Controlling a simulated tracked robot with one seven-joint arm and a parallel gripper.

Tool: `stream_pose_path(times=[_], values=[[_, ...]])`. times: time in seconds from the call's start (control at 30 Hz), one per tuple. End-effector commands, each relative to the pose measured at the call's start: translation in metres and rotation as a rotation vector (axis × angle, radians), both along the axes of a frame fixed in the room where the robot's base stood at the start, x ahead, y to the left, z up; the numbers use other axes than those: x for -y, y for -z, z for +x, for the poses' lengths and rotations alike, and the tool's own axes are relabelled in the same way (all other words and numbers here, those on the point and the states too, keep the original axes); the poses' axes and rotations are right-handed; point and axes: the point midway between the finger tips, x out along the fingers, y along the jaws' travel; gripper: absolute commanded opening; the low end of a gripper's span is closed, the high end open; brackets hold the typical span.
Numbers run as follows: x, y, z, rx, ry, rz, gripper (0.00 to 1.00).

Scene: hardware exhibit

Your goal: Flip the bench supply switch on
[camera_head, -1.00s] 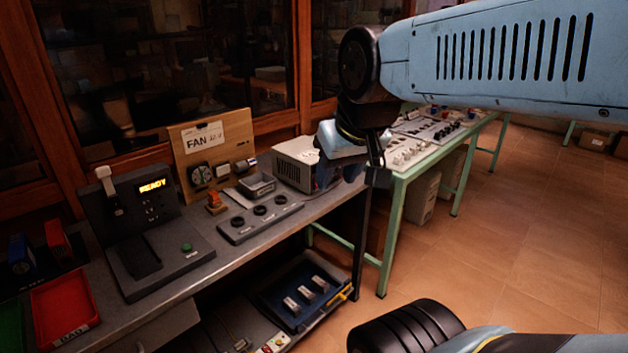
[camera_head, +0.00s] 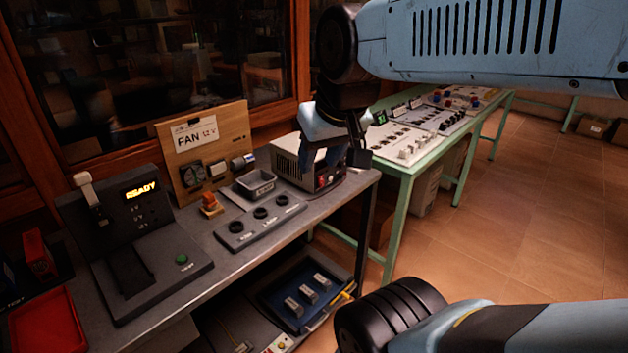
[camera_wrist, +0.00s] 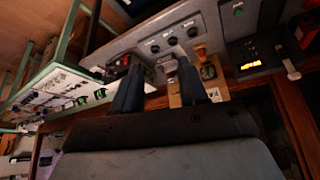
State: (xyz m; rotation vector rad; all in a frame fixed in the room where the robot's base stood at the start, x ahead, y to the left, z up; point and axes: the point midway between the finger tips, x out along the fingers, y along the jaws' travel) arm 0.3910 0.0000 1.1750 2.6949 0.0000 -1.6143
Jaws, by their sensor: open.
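The bench supply (camera_head: 287,167) is a pale box with a dark front at the right end of the grey bench. A small red part (camera_head: 322,181) shows low on its front; whether this is the switch, and its position, I cannot tell. My gripper (camera_head: 321,160) is open, pointing down at the front of the supply and hiding part of it. Contact cannot be told. In the wrist view, the two dark fingers of my gripper (camera_wrist: 160,82) are apart with nothing held. The supply's front with red (camera_wrist: 124,62) shows there, partly behind the left finger.
A dark panel with three round knobs (camera_head: 261,213), a grey bin (camera_head: 256,184) and a FAN board (camera_head: 197,140) stand left of the supply. A READY console (camera_head: 134,235) is further left. A green-framed table (camera_head: 398,172) stands to the right, with open floor before it.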

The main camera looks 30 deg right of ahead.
Motion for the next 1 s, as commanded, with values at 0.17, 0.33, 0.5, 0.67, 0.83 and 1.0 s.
stream_pose_path(times=[0.17, 0.33, 0.5, 0.67, 0.83, 1.0], values=[[0.001, 0.000, 0.001, 0.001, 0.002, -0.001, 0.50], [0.019, 0.002, 0.022, 0.026, 0.026, -0.038, 0.51], [0.059, 0.009, 0.072, 0.093, 0.073, -0.131, 0.51], [0.102, 0.020, 0.120, 0.166, 0.092, -0.224, 0.51], [0.144, 0.038, 0.164, 0.234, 0.074, -0.302, 0.51], [0.181, 0.061, 0.201, 0.298, 0.028, -0.348, 0.51]])
